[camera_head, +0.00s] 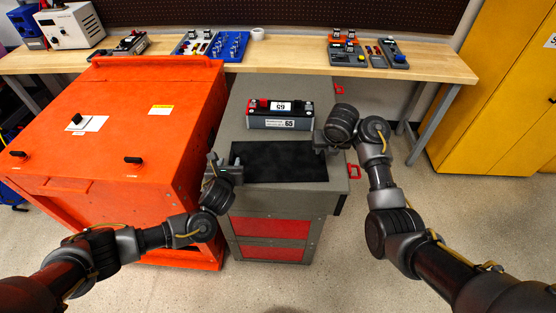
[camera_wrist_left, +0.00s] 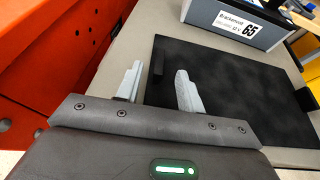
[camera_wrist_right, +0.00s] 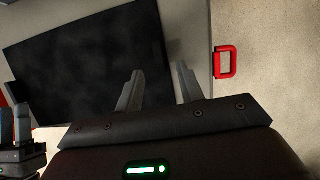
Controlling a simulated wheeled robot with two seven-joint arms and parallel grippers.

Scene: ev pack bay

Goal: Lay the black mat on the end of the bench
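The black mat (camera_head: 280,163) lies flat on the near end of the grey bench top (camera_head: 240,118), close to its front edge. A small dark upright tab (camera_wrist_left: 157,60) shows at the mat's left edge. My left gripper (camera_head: 226,163) is at the mat's left edge, its fingers (camera_wrist_left: 158,88) apart with a clear gap between them. My right gripper (camera_head: 324,145) is at the mat's right edge. Its fingers (camera_wrist_right: 158,88) are also apart, and the mat (camera_wrist_right: 85,65) lies mostly left of them in the right wrist view. Neither gripper visibly holds anything.
A battery marked 65 (camera_head: 280,116) stands on the bench just behind the mat. A large orange cabinet (camera_head: 130,120) stands close on the left. Red latches (camera_head: 354,171) stick out on the bench's right side. A wooden workbench (camera_head: 290,66) with fixtures runs along the back.

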